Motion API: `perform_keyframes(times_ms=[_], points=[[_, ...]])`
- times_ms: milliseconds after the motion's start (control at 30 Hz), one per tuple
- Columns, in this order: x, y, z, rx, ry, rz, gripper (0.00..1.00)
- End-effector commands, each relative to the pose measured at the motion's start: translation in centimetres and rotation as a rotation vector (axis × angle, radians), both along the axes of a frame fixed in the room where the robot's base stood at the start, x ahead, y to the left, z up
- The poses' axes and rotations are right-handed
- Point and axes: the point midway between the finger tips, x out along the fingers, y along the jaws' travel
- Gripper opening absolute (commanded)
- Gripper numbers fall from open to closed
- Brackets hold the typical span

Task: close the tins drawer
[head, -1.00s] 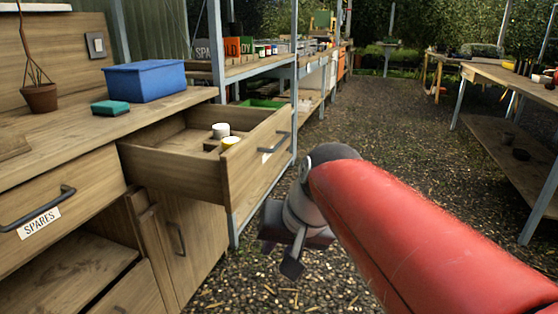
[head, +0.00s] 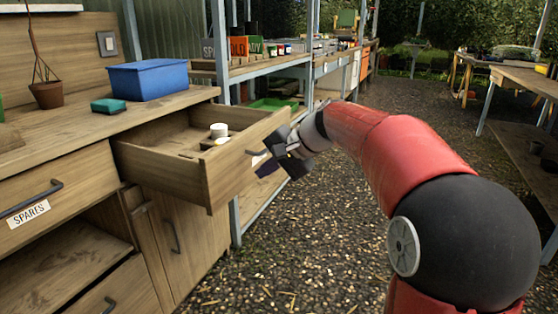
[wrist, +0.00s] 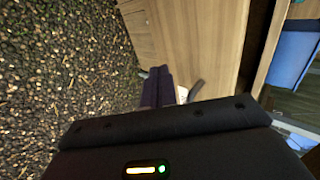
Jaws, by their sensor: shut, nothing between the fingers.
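The open wooden drawer (head: 207,181) sticks out from the bench in the head view, with two small white-topped tins (head: 219,130) inside near its front. The drawer front also shows in the wrist view (wrist: 215,40). A pale label (head: 257,158) on the front is partly covered by my gripper, so its wording cannot be read. My gripper (head: 270,160) is at the drawer front, over the handle area. In the wrist view my dark fingers (wrist: 157,84) are together and empty, beside the handle (wrist: 195,91). Whether they touch the front cannot be told.
A spares drawer (head: 70,190) is shut at the left. A blue box (head: 148,82), a teal sponge (head: 108,106) and a potted plant (head: 47,94) stand on the bench. Metal shelving (head: 234,215) stands just behind the drawer. The gravel floor (head: 300,240) is clear.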

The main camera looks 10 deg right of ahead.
Motion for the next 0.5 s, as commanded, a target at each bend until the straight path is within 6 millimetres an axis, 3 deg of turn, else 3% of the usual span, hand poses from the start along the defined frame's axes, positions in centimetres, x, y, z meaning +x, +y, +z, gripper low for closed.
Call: perform_keyframes(times_ms=[133, 300, 500], points=[[1.3, 2.0, -1.9, 0.0, 0.002, 0.003, 0.0], [2.8, 3.9, -1.6, 0.0, -0.001, 0.002, 0.0], [3.4, 4.7, -1.7, -0.001, 0.0, 0.001, 0.0]])
